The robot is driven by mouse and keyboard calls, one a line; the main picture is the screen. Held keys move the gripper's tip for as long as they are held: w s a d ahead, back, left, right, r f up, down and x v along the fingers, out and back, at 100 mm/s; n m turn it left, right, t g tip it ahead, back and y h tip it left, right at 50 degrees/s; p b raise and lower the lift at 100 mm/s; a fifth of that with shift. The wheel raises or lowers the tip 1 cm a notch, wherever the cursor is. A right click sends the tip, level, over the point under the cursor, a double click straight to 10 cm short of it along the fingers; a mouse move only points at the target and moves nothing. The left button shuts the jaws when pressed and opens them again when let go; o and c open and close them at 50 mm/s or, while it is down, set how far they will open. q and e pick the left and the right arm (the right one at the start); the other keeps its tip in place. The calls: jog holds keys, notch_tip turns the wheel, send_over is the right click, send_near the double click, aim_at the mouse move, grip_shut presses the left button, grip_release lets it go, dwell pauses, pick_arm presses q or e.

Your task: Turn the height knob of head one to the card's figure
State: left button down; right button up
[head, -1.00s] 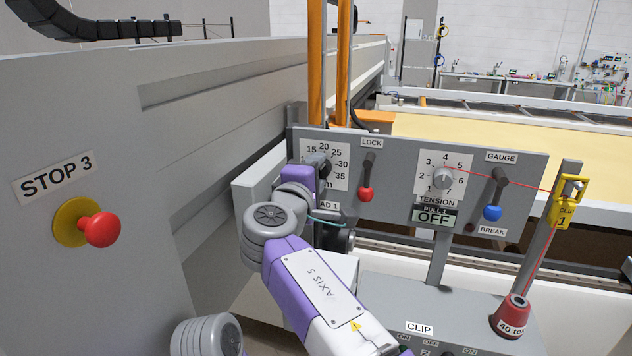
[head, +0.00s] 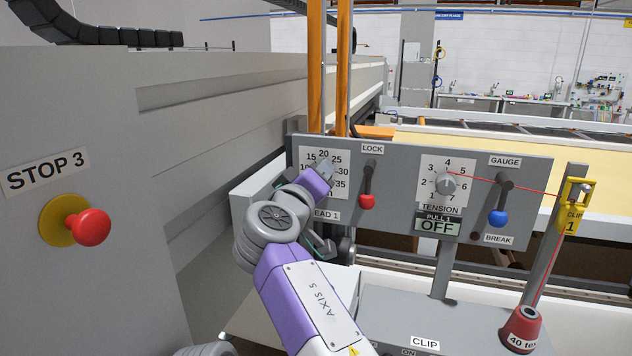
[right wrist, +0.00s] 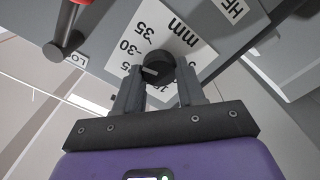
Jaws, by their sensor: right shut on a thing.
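The height knob (right wrist: 160,72) is black and round, on a white dial plate marked in mm (right wrist: 182,34). My right gripper (right wrist: 159,78) is shut on it, one finger on each side. A pale mark on the knob points left in the right wrist view, but the exact figure cannot be read. In the head view, my right gripper (head: 325,170) covers the knob and part of the head one dial plate (head: 345,198), whose visible figures include 15, 20, 25 and 35. No card can be made out. My left gripper is out of view.
The red-tipped lock lever (head: 367,188) is close to the right of the dial. Further right are the tension knob (head: 446,184), the blue-tipped gauge lever (head: 502,200) and a red thread. A red stop button (head: 90,227) is on the left wall.

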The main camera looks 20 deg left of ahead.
jog(key=shift+m, duration=0.3)
jog(key=o, duration=1.1)
jog(key=shift+c, duration=0.2)
jog(key=s+b, duration=0.2)
jog(key=s, duration=0.5)
jog(key=shift+s+b, duration=0.3)
jog(key=shift+a, duration=0.1)
